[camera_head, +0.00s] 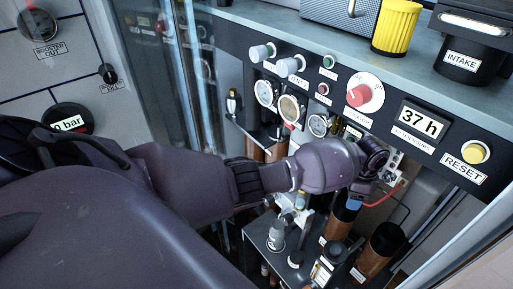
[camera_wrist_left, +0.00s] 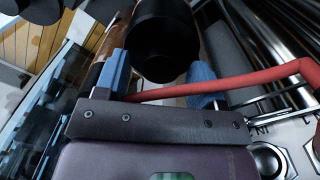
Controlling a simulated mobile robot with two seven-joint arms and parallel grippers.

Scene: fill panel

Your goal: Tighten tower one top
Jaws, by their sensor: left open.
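In the head view my left arm reaches across to the tower bay, and my left gripper (camera_head: 353,200) points down there, mostly hidden behind my wrist. A brown tower with a black top (camera_head: 335,228) stands just below it. A second brown tower with a black top (camera_head: 385,242) stands to its right. In the left wrist view the gripper (camera_wrist_left: 158,78) has its two blue fingers apart. A round black cap (camera_wrist_left: 162,40) shows between and beyond the fingertips; I cannot tell whether they touch it. Which tower is tower one is not readable. My right gripper is not in view.
A panel with gauges (camera_head: 291,108), a red-and-white knob (camera_head: 364,93), a display reading 37 h (camera_head: 420,122) and a yellow reset button (camera_head: 475,152) overhangs the bay. A yellow cup (camera_head: 397,26) stands on the shelf.

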